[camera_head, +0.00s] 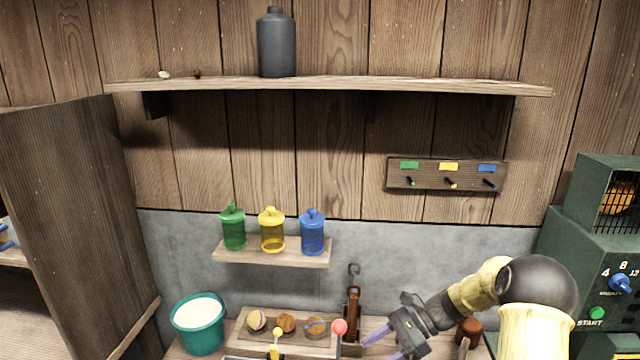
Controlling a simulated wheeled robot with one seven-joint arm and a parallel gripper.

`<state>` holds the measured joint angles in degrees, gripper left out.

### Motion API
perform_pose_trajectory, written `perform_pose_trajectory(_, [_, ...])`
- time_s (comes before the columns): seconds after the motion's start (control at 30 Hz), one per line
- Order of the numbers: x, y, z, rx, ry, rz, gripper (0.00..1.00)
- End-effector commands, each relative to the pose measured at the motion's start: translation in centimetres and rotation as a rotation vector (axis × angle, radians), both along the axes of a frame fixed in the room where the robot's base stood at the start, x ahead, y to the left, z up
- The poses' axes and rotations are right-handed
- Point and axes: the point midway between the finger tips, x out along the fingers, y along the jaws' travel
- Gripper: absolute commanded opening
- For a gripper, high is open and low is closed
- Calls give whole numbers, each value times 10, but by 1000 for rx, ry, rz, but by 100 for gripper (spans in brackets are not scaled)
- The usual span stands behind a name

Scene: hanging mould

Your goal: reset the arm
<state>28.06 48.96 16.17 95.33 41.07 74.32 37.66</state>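My arm comes in from the lower right, over the right part of the workbench. My gripper (376,346) points to the lower left, with its two purple fingers spread apart. Nothing shows between the fingers, though the lower finger is partly cut off by the picture's bottom edge. The gripper is just right of a red ball-topped lever (339,327).
A bucket (189,337) of white stuff stands left, near a wooden board (243,325) with round pieces. Green (233,230), yellow (272,232) and blue jars (312,235) sit on a small shelf. A peg rack (402,172) hangs above. A green machine (577,245) stands right.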

Motion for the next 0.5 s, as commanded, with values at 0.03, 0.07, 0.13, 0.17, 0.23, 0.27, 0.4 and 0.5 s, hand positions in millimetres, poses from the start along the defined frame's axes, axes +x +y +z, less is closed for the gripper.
perform_pose_trajectory(0.03, [-13, 6, 2, -74, -45, 53, 56])
perform_pose_trajectory(0.07, [-20, 8, 1, -115, -74, 84, 56])
perform_pose_trajectory(0.13, [-36, 11, 1, -210, -144, 159, 56])
perform_pose_trajectory(0.17, [-43, 11, 1, -249, -174, 192, 56])
perform_pose_trajectory(0.23, [-59, 11, 3, -335, -249, 275, 56])
perform_pose_trajectory(0.27, [-65, 10, 4, -370, -281, 309, 56])
perform_pose_trajectory(0.4, [-95, 5, 10, -521, -438, 486, 56])
perform_pose_trajectory(0.5, [-115, -1, 17, -615, -556, 616, 56])
